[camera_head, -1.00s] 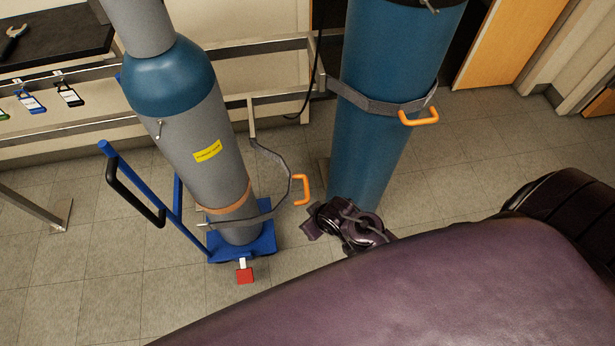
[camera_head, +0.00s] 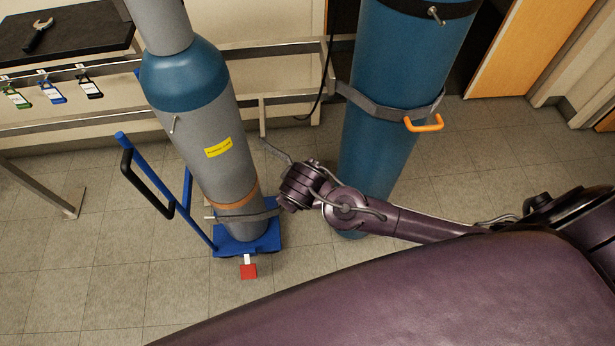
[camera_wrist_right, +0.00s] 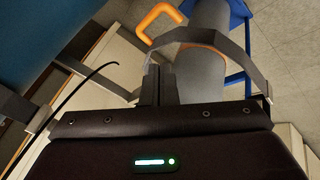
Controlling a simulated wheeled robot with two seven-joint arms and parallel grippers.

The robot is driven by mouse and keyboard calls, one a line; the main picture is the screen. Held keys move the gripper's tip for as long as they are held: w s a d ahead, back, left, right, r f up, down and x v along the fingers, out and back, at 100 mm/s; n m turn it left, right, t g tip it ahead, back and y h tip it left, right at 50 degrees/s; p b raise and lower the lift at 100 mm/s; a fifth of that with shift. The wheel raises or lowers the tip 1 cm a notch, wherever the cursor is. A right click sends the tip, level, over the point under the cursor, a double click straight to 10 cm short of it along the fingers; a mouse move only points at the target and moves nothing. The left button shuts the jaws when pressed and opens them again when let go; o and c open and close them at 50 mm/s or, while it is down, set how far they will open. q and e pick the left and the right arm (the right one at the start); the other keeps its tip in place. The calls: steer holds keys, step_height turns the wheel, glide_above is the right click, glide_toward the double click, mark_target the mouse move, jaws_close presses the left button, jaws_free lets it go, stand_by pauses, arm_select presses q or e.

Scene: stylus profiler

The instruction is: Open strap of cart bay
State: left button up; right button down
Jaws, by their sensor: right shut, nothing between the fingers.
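My right gripper (camera_wrist_right: 158,72) is shut and empty, near the strap and apart from the handle. The head view hides its fingers behind the wrist. My left gripper is not in view.
A blue cart (camera_head: 265,237) with a red pedal (camera_head: 248,272) carries the grey cylinder. A large blue cylinder (camera_head: 385,70) with its own strap (camera_head: 375,108) and orange handle (camera_head: 425,124) stands to the right. A rail (camera_head: 270,48) runs behind. Floor is clear at the left.

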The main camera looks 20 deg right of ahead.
steer(key=d+p+x, duration=0.1)
steer(key=d+x, duration=0.1)
steer(key=x, duration=0.9)
steer(key=shift+w+d+p, duration=0.35)
steer(key=shift+w+p, duration=0.05)
steer(key=shift+w, duration=0.1)
steer(key=shift+w+d+r+p, duration=0.1)
steer(key=shift+w+d+p, duration=0.05)
steer(key=shift+d+p, duration=0.2)
steer(key=shift+n+y, duration=0.3)
steer(key=shift+n, duration=0.5)
steer(key=d, duration=0.1)
steer(key=w+d+p, duration=0.1)
steer(key=d, duration=0.1)
steer(key=w+d, duration=0.1)
steer(key=shift+w+d, duration=0.15)
